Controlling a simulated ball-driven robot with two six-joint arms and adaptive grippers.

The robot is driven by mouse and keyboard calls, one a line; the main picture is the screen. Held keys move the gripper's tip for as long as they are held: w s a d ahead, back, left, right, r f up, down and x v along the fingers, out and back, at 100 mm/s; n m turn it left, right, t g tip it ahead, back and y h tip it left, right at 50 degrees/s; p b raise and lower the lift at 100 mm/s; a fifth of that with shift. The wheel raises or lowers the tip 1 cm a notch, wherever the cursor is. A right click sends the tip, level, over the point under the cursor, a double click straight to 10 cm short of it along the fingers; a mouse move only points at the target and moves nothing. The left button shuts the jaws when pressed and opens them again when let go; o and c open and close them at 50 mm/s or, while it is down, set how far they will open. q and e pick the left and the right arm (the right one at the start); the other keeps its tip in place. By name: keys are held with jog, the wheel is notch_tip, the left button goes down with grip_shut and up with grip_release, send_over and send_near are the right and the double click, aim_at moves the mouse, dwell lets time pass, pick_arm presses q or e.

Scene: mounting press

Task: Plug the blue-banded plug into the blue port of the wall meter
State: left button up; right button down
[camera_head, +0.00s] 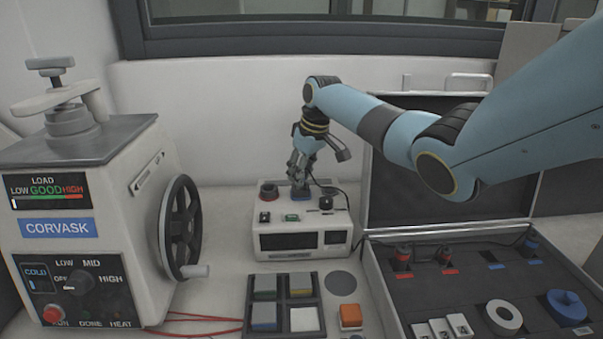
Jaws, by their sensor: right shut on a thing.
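The meter (275,241) is a white box with a dark display, standing on the bench by the wall. Its top carries a red-and-black round part (268,191), a small green part (292,217) and a black knob (326,203). My right gripper (300,177) comes down from above and is shut on a small plug with blue (300,192) at the rear of the meter's top. The fingers hide most of the plug and the port under it, so I cannot tell whether it is seated. A black cable (345,193) runs from there to the right. My left gripper is out of view.
An open dark case (376,269) at right holds red plugs (403,257), a blue plug (531,243), a white ring (503,317) and a blue reel (566,306). The mounting press (95,190) with its handwheel stands left. A tray (283,307) of blocks lies in front.

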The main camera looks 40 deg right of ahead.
jog(key=shift+f, duration=0.15)
jog(key=c, duration=1.1)
grip_release()
jog(key=shift+o, duration=0.4)
jog(key=o, duration=0.5)
notch_tip(320, 180, up, 8)
jog(key=p, duration=0.8)
jog(key=shift+f, duration=0.2)
jog(key=shift+f, duration=0.15)
